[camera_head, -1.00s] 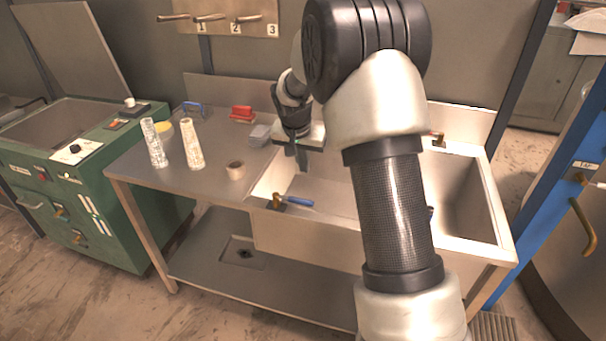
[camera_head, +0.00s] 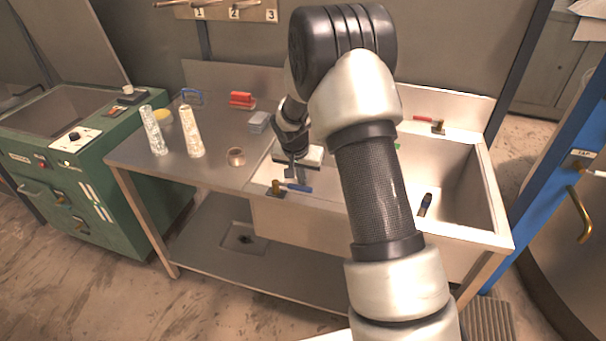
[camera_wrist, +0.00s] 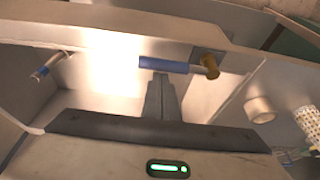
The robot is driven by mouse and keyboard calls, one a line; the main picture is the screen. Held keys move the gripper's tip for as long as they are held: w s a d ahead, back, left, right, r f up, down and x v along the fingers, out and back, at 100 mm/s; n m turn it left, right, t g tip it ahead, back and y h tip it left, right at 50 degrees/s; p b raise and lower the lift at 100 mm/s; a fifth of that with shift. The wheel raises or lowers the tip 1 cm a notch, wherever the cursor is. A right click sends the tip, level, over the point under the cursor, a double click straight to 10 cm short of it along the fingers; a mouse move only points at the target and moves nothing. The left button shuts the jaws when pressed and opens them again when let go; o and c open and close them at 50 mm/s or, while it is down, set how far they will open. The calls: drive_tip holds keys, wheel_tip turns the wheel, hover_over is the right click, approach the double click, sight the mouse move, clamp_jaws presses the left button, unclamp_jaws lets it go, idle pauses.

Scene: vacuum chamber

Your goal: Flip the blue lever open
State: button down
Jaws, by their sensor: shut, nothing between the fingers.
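The blue lever (camera_head: 297,188) sits on a brass valve (camera_head: 276,187) at the front rim of the sink, left side. It points right along the rim. In the wrist view the blue lever (camera_wrist: 163,65) lies across the upper middle, with its brass body (camera_wrist: 210,66) at its right end. My gripper (camera_head: 291,177) is just behind the lever, over the left basin. In the wrist view the closed fingers (camera_wrist: 160,78) end right by the blue handle, with nothing held. I cannot tell whether they touch it.
A red-handled valve (camera_head: 430,121) is on the back rim and another blue-handled piece (camera_head: 425,204) is in the right basin.

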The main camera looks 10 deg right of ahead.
sight(295, 187)
drive_tip(key=shift+s+a+f+m+b, duration=0.1)
drive_tip(key=shift+s+a+m+b, duration=0.15)
drive_tip(key=shift+m+b, duration=0.35)
drive_tip(key=m+b, duration=0.1)
drive_tip(key=b, duration=0.1)
drive_tip(key=s+a+m+h+b, duration=0.1)
drive_tip(key=shift+s+f+g+b, duration=0.2)
drive_tip(key=shift+s+g+b, duration=0.1)
drive_tip(key=shift+g+b, duration=0.1)
drive_tip(key=m, duration=0.1)
drive_tip(key=s+a+m+b, duration=0.1)
drive_tip(key=m, duration=0.1)
drive_tip(key=shift+s+a+r+g+h, duration=0.2)
drive_tip(key=shift+g+h, duration=0.1)
drive_tip(key=shift+g, duration=0.1)
drive_tip(key=s+a+m+g+p, duration=0.1)
drive_tip(key=a+m+g+p, duration=0.1)
drive_tip(key=a+m, duration=0.5)
drive_tip(key=m+g, duration=0.1)
drive_tip(key=m, duration=0.2)
drive_tip(key=shift+a+m, duration=0.35)
drive_tip(key=shift+m, duration=0.05)
drive_tip(key=shift+a, duration=0.1)
drive_tip(key=shift+r, duration=0.1)
